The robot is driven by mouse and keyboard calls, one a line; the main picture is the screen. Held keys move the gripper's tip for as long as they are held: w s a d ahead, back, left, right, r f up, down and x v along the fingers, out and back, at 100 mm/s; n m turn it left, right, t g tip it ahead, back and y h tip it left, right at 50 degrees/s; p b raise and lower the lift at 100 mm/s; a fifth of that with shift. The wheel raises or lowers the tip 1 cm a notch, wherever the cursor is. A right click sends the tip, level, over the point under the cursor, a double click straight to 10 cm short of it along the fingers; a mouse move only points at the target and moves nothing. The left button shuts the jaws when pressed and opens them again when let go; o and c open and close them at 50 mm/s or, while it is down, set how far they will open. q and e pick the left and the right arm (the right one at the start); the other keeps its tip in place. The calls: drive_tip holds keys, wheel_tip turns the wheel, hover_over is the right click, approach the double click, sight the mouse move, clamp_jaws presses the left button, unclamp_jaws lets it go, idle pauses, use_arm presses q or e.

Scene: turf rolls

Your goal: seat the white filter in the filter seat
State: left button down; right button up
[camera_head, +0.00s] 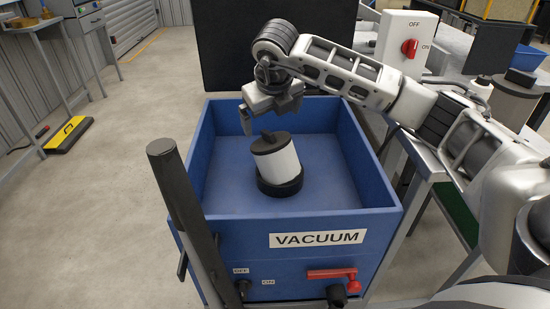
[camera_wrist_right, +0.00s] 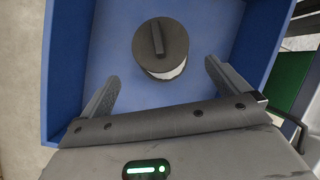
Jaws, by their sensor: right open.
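The white filter (camera_head: 277,162), a cylinder with a black cap and a raised grip bar, stands in the blue box. It leans to the left in the head view, with its lower end at the black round filter seat (camera_head: 280,188). How deep the lower end sits is hidden. In the wrist view the black cap of the white filter (camera_wrist_right: 161,46) shows, with a sliver of white below it. My right gripper (camera_head: 270,114) is open and empty, above and apart from the cap. Its two fingers (camera_wrist_right: 161,74) are spread wide in the wrist view. My left gripper is not in view.
The blue box (camera_head: 384,191) has raised walls around the filter and a VACUUM label in front. A red lever (camera_head: 331,274) and a black knob sit on its front. A dark panel (camera_head: 275,45) stands behind. A white switch box (camera_head: 405,43) is at the right.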

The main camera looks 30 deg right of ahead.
sight(272, 138)
drive_tip(key=x, duration=0.3)
drive_tip(key=shift+f, duration=0.25)
drive_tip(key=shift+s+x, duration=0.2)
drive_tip(key=shift+x, duration=2.45)
drive_tip(key=c, duration=1.3)
